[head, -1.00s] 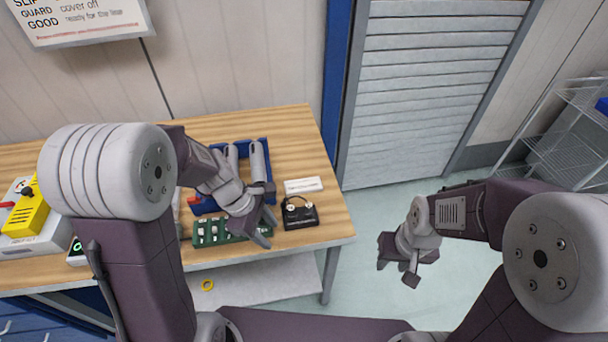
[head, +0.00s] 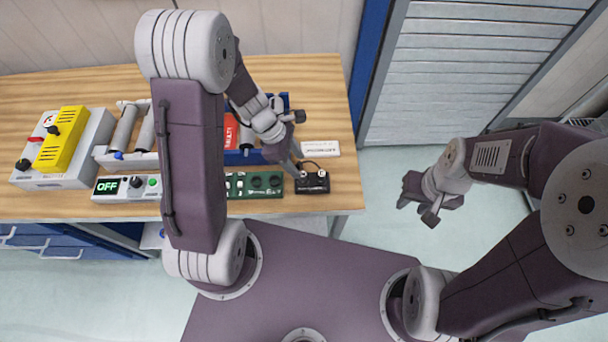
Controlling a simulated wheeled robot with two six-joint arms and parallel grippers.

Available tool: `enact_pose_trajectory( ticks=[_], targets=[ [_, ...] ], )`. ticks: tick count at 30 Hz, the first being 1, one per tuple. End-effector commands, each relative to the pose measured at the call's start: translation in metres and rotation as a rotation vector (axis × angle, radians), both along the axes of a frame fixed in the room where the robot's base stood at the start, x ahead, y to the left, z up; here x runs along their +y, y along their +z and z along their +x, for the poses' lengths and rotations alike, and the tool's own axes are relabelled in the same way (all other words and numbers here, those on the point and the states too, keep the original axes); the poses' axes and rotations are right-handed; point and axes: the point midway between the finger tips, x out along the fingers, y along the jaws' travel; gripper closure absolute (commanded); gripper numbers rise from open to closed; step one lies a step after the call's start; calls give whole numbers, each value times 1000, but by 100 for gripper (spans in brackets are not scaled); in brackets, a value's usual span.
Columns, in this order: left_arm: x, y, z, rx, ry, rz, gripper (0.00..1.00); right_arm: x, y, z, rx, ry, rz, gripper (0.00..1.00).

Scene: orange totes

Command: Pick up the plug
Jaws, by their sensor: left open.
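I cannot clearly pick out a plug. A small black box (head: 313,184) with round posts and a thin dark cable sits at the table's front right. A green board (head: 265,190) with dark round sockets lies to its left, partly hidden by my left arm. My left gripper (head: 299,147) is open over the table, its lower finger close to the black box's left end; I cannot tell if they touch. Nothing shows between its fingers. My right gripper (head: 418,208) is open and empty over the floor, right of the table.
A white labelled block (head: 320,149) lies behind the black box. A blue tray (head: 284,101) with a red label stands behind my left gripper. Further left are grey cylinders in a holder, an OFF display unit (head: 112,187) and a yellow-topped box (head: 61,139).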

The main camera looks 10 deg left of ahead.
Motion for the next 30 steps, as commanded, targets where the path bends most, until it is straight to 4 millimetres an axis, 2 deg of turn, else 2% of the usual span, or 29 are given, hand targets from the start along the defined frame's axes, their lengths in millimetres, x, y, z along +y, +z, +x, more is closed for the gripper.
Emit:
enact_pose_trajectory(
  ticks=[4, 9, 12, 19, 20, 24, 25, 30],
  targets=[
    [-2, -8, 0, 2, 1, 0, 53, 0, -2, 0, 0, 0, 0, 64],
    [-11, -40, 0, 3, -1, 0, 53, 0, -10, 0, 0, 0, 0, 64],
    [-15, -49, 1, 1, -1, 0, 53, 0, -12, 0, 0, 0, 0, 64],
    [-16, -50, 2, -2, 1, 0, 53, 0, -11, 0, 0, 0, 0, 64],
    [-16, -50, 2, -2, 1, 0, 59, 0, -11, 0, 0, 0, 0, 64],
    [-16, -50, 2, -1, 0, 0, 98, 0, -11, 0, 0, 0, 0, 64],
    [-16, -50, 2, -1, 0, 0, 100, 0, -11, 0, 0, 0, 0, 64],
    [-16, -49, 2, -1, 0, 0, 100, 0, -11, 0, 0, 0, 0, 64]
  ],
)
